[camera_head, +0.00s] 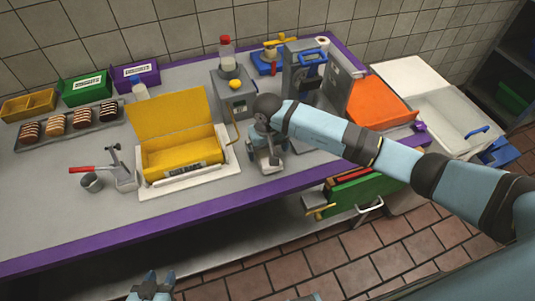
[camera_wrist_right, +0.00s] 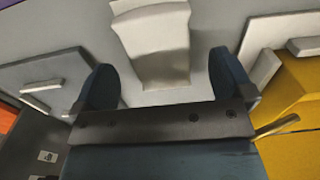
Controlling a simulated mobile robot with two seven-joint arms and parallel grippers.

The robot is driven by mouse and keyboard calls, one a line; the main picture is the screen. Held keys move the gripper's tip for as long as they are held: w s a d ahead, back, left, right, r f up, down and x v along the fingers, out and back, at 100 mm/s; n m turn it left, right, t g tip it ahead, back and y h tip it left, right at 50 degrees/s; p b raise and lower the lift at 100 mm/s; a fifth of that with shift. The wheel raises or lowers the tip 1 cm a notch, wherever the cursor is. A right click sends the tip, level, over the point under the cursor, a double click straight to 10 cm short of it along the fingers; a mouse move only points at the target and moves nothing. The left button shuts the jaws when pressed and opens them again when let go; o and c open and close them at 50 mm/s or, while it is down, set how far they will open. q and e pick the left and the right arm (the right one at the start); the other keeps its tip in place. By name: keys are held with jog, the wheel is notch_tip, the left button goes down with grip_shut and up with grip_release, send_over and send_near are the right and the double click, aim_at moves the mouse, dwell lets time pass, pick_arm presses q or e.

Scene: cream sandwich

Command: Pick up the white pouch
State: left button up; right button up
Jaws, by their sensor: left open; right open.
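The white pouch (camera_wrist_right: 155,45) lies on the grey counter in the right wrist view, between and beyond my right gripper's fingers. In the head view the pouch (camera_head: 268,160) is partly hidden under my right gripper (camera_head: 266,147). My right gripper (camera_wrist_right: 165,82) is open, with one dark blue finger on each side of the pouch's near end. I cannot tell whether the fingers touch it. My left gripper (camera_head: 151,289) is open and empty at the bottom edge of the head view, in front of the counter.
An open yellow box (camera_head: 180,155) on a white tray stands left of my right gripper. A grey dispenser (camera_head: 235,98) stands behind it, and a grey machine (camera_head: 303,72) and orange board (camera_head: 382,103) are to the right. The counter's front left is clear.

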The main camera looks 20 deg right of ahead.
jog(key=shift+f, duration=1.4)
jog(key=c, duration=1)
jog(key=shift+r, duration=0.1)
